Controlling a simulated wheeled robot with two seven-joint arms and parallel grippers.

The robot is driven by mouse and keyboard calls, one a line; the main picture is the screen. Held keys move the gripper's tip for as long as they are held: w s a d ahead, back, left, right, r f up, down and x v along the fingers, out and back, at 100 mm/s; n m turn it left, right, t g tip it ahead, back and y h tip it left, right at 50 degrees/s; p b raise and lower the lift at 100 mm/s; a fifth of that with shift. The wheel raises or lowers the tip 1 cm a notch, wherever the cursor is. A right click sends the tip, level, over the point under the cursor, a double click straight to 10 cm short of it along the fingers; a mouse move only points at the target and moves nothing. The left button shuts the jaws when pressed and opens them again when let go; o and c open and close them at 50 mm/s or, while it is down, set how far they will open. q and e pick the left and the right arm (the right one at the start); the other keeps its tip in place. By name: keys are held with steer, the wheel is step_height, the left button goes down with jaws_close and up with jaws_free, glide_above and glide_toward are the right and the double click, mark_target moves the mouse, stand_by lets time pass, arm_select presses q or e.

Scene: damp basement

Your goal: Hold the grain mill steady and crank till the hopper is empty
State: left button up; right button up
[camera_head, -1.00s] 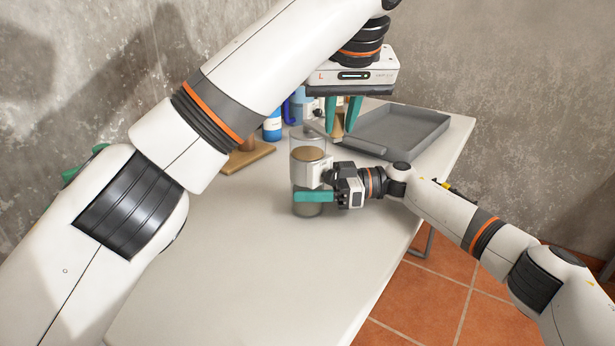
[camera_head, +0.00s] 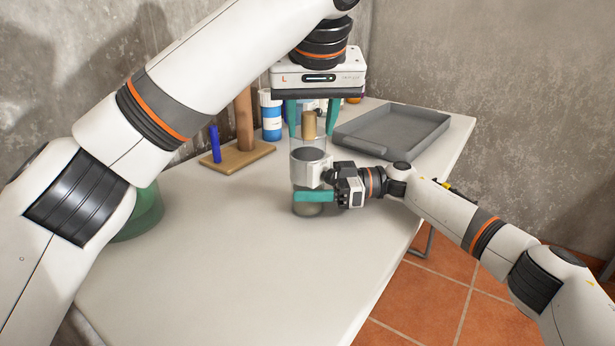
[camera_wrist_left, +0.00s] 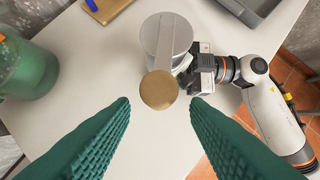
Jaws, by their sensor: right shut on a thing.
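The grain mill (camera_head: 303,175) stands upright on the table, with a clear hopper on top, a pale body and a clear jar (camera_head: 306,210) holding something beige at the bottom. The hopper's inside looks grey, with no brown grain showing. My right gripper (camera_head: 316,197) is shut on the mill from the right. My left gripper (camera_head: 312,134) is open above the mill, its green fingers on either side of the wooden crank knob (camera_head: 308,126), apart from it. In the left wrist view, the crank arm (camera_wrist_left: 166,45) runs from the hopper's top to the knob (camera_wrist_left: 159,90).
A grey tray (camera_head: 392,130) lies behind and to the right. A wooden stand (camera_head: 237,157) with posts and a blue-white bottle (camera_head: 271,118) are behind left. A green container (camera_head: 140,213) is partly hidden by my left arm. The table's (camera_head: 230,260) front is clear.

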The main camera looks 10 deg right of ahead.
steer(key=shift+r, duration=0.1)
arm_select(q)
steer(key=shift+r, duration=6.05)
arm_select(e)
steer(key=o, duration=1.4)
steer(key=shift+d, duration=0.1)
